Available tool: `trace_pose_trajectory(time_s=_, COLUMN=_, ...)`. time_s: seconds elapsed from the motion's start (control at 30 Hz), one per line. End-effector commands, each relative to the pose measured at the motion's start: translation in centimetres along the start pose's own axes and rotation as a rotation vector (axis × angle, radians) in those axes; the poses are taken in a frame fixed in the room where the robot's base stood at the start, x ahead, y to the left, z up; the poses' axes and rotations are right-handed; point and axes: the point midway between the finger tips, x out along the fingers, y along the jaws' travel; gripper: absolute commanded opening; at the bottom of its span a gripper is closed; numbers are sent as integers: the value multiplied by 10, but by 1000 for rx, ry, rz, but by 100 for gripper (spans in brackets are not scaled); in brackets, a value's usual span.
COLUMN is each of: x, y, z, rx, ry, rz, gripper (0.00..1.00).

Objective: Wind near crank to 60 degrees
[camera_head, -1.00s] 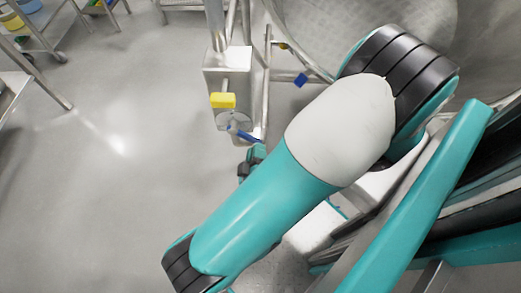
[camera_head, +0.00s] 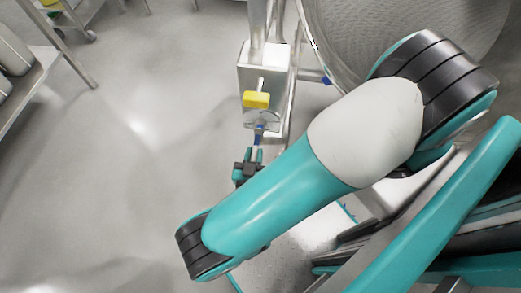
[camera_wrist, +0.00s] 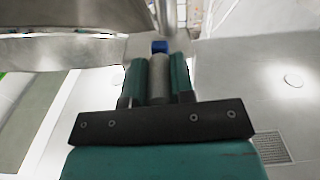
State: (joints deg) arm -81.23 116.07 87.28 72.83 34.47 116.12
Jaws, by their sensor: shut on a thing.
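In the head view, a crank with a small blue arm (camera_head: 258,139) sits on the front of a steel box (camera_head: 262,72), below a yellow handle (camera_head: 256,99). Its blue arm points down in the picture towards my gripper (camera_head: 248,164). In the wrist view my gripper (camera_wrist: 158,78) has its two teal fingers closed on a grey cylindrical grip (camera_wrist: 158,82). A blue piece (camera_wrist: 159,46) shows just beyond the grip. The crank's hub is hard to make out, and its angle cannot be read.
A large steel vessel (camera_head: 375,25) stands behind, right of the box. A steel rack (camera_head: 40,65) stands at the left edge. The grey floor (camera_head: 140,180) between the rack and my arm is clear.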

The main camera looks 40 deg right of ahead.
Motion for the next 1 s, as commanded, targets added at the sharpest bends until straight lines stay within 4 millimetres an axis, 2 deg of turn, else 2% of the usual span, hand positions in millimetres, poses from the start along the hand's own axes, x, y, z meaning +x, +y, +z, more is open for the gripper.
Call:
trace_pose_trajectory(time_s=0.53, x=-3, y=-36, z=-21, rx=526, ry=-1, rz=8, gripper=0)
trace_pose_trajectory(time_s=1.0, x=-2, y=-54, z=-43, rx=520, ry=2, rz=9, gripper=0)
